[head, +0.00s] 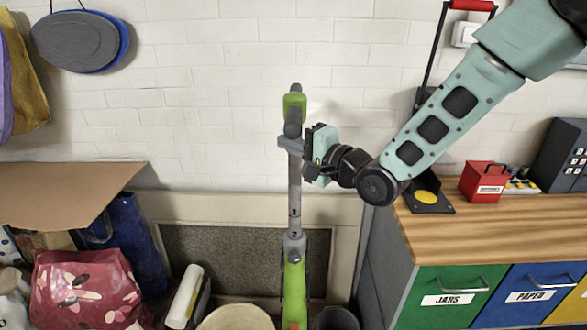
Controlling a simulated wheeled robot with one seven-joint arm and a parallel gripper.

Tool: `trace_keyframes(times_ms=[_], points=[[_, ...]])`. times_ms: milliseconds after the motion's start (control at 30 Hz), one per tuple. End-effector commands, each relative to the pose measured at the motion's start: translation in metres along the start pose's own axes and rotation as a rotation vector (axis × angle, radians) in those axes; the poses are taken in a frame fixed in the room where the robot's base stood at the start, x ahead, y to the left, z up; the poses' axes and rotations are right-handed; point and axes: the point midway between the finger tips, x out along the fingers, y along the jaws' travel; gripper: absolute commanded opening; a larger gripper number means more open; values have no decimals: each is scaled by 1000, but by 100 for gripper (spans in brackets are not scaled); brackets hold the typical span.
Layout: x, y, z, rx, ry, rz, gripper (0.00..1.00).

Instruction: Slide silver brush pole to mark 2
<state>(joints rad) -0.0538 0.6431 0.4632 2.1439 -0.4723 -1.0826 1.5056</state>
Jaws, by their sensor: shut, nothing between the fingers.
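The silver brush pole (295,190) stands upright in the middle of the head view. Its top carries a green and grey handle (293,104), and its lower end enters a grey collar (294,246) on a green lower tube (295,280). The marks 1 and 2 show on the silver part just above the collar, with 2 nearest the collar. My gripper (298,145) is at the upper pole, just below the handle. It is shut, with nothing held between its fingers. Whether it touches the pole I cannot tell.
A wooden-topped workbench (480,215) with coloured drawers stands at the right, carrying a red box (483,182). A red patterned bag (85,290), a cardboard flap (70,190) and a blue bag (135,240) fill the left. A pale bin (236,318) stands beside the pole's foot.

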Motion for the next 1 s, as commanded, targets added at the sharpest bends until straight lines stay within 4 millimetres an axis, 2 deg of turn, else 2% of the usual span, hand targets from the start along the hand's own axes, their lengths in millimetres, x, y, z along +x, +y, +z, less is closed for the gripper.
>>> trace_keyframes(times_ms=[1000], points=[[-77, 0, -1, 0, 2, 1, 0]])
